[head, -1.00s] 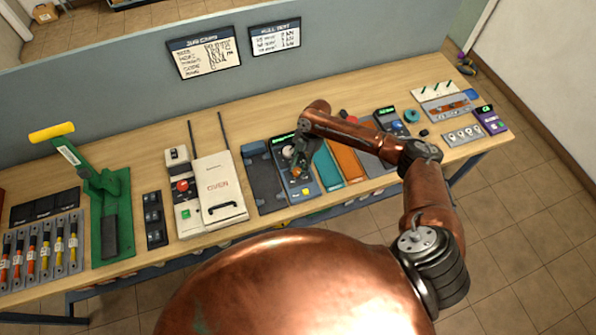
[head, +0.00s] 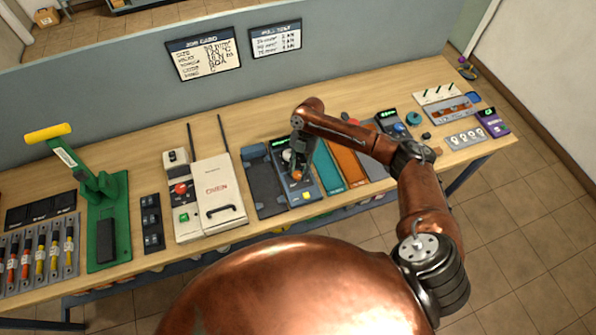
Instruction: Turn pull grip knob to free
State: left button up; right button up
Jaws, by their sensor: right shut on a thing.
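The pull tester, a dark blue-grey unit (head: 309,187) with a small green display, a pale round part and a yellow button, lies on the bench in the middle of the head view. My right gripper (head: 297,172) points down over it and is shut on the small orange-brown knob (head: 297,177) on its face. The gripper hides part of the knob, and its marks and turn position are too small to read. My left gripper is not in view.
A white oven box (head: 215,190) and a dark tray (head: 264,184) lie left of the unit. Teal (head: 328,168) and orange (head: 350,163) panels lie close on its right. A green lever press (head: 105,215) stands further left. A grey partition rises behind the bench.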

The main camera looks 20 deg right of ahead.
jog(key=o, duration=1.2)
jog(key=shift+c, duration=0.2)
jog(key=v, duration=1.2)
